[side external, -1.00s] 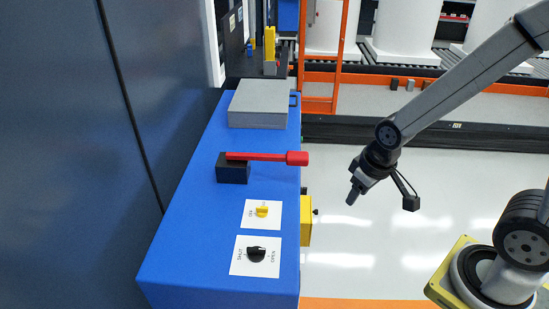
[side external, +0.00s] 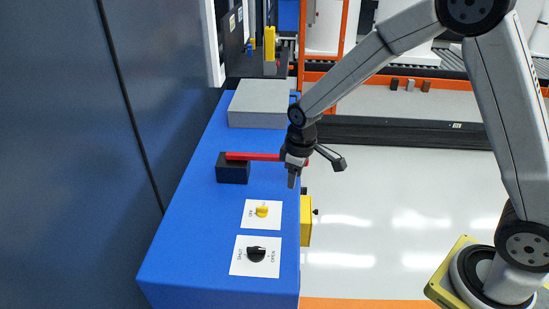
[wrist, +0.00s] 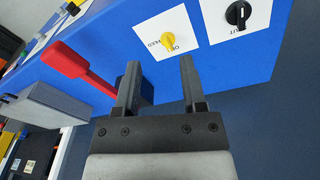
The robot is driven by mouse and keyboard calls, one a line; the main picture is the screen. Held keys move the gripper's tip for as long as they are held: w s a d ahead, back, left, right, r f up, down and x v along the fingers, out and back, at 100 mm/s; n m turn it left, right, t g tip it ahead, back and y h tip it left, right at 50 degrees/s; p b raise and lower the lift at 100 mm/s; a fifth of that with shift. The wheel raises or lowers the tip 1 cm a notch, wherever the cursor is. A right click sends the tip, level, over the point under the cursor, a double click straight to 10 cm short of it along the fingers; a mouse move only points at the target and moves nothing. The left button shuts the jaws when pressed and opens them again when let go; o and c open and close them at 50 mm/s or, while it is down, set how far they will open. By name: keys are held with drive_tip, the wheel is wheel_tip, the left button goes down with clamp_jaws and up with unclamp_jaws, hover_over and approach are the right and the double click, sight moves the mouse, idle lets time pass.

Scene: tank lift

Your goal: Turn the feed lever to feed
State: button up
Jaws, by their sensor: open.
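A small yellow lever knob (side external: 262,211) sits on a white plate on the blue cabinet; in the wrist view the knob (wrist: 169,41) lies beyond my fingertips, with lettering that seems to read FEED beside it. A long red handle (side external: 252,156) on a dark block (side external: 233,173) lies farther back, its right end hidden behind my gripper in the side view. In the wrist view the red handle (wrist: 80,65) is left of my fingers. My gripper (side external: 291,183) is open and empty, above the cabinet's right edge. It also shows in the wrist view (wrist: 160,62).
A black knob (side external: 256,254) on a white plate marked SHUT and OPEN sits nearer the front. A grey box (side external: 257,104) stands at the cabinet's back. A yellow box (side external: 306,220) is on its right side. A dark wall (side external: 75,160) rises on the left.

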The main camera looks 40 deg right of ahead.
sight(262, 207)
drive_tip(key=w+a+f+n, duration=0.1)
drive_tip(key=w+f, duration=0.1)
drive_tip(key=w+a+f+n, duration=0.1)
drive_tip(key=w+f, duration=0.1)
drive_tip(key=w, duration=0.1)
drive_tip(key=w+a+f+n+g, duration=0.1)
drive_tip(key=w+a+f, duration=0.1)
drive_tip(key=w, duration=0.1)
drive_tip(key=shift+w+f+n, duration=0.2)
drive_tip(key=shift+n, duration=0.2)
drive_tip(key=shift+f, duration=0.1)
drive_tip(key=shift+f, duration=3.8)
clamp_jaws()
